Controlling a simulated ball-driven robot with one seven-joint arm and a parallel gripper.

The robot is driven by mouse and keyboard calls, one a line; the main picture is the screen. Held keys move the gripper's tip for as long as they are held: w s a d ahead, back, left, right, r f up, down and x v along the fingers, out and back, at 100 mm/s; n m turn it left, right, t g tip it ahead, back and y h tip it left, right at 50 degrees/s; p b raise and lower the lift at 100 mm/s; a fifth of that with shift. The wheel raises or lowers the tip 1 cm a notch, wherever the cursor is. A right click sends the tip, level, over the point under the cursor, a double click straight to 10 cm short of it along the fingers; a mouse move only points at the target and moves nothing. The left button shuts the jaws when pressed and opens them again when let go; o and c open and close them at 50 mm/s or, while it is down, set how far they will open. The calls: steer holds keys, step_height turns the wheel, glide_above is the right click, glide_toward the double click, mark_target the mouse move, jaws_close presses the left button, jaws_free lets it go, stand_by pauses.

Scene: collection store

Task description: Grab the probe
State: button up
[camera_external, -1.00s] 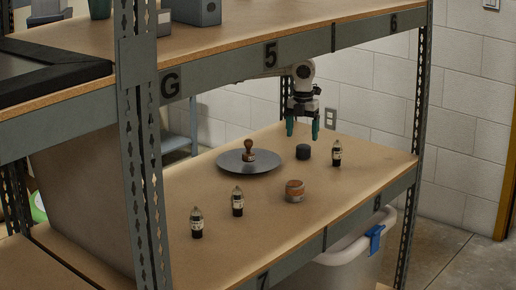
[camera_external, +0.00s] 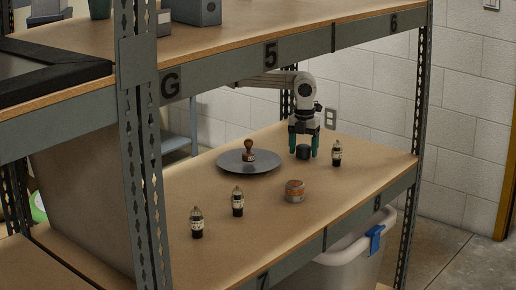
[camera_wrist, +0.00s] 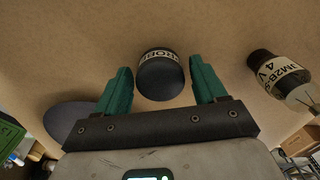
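The probe is a short dark cylinder with a white lettered band, partly readable in the wrist view (camera_wrist: 160,77); it also stands on the shelf board in the external view (camera_external: 302,152). My gripper (camera_external: 304,150) points down over it with its green fingers apart. In the wrist view my gripper (camera_wrist: 160,68) has one finger on each side of the probe, with a visible gap at both sides. The fingers do not touch it.
A labelled dark tube (camera_external: 337,153) stands close to the right, also in the wrist view (camera_wrist: 280,75). A round grey plate (camera_external: 235,165) with a wooden-handled stamp (camera_external: 249,150) lies left. An orange-brown tin (camera_external: 294,191) and two more tubes stand in front. The upper shelf (camera_external: 300,50) is overhead.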

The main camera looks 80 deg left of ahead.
steer(key=c, duration=0.9)
steer(key=shift+r, duration=0.15)
